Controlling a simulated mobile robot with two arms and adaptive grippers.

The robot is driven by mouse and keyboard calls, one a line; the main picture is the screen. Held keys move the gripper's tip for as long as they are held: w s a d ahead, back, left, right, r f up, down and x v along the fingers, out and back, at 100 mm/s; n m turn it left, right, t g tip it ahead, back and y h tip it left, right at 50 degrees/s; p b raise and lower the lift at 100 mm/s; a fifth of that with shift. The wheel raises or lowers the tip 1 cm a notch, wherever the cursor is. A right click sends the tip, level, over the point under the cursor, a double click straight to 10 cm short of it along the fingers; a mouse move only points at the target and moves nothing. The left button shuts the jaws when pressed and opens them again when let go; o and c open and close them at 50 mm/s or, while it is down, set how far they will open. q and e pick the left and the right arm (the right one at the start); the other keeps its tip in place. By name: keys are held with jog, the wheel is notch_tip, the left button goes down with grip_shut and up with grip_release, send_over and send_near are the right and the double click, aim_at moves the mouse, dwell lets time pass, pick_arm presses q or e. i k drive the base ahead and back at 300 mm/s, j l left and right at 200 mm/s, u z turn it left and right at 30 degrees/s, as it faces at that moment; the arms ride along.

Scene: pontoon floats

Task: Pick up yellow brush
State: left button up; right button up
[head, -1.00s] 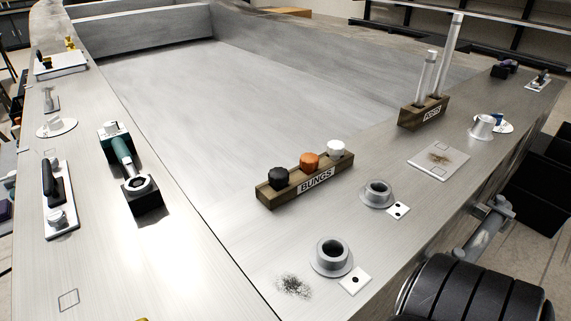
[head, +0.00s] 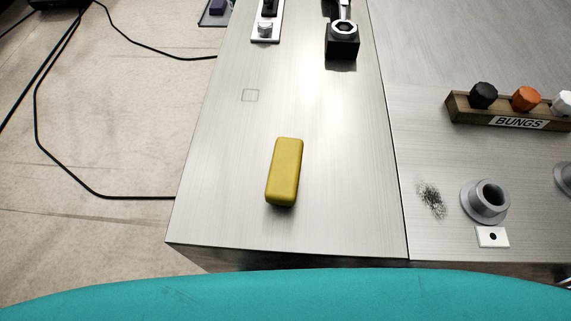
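A yellow block-shaped piece (head: 285,170), which I take to be the yellow brush, lies on the bare metal worktop (head: 230,200) in the head view. It is a rounded bar, its long side running away from me, near the worktop's front edge. Its underside is hidden, so no bristles show. Neither of my grippers is in view.
A wooden rack marked BUNGS (head: 465,108) holds black, orange and white bungs at right. A grey flanged socket (head: 487,200) stands near a patch of dark specks (head: 431,198). A black block (head: 342,46) stands behind. The worktop around the yellow piece is clear.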

aim_at(283, 178)
jog(key=k+l+z, duration=0.3)
jog(key=z, duration=0.15)
jog(key=k+l+z, duration=0.2)
jog(key=l+z, duration=0.2)
jog(key=k+l+u, duration=0.1)
jog(key=u, duration=0.35)
jog(key=k+l+u, duration=0.1)
jog(key=u, duration=0.35)
jog(key=k+u, duration=0.2)
jog(key=u, duration=0.25)
jog(key=k+u, duration=0.15)
jog(key=u, duration=0.25)
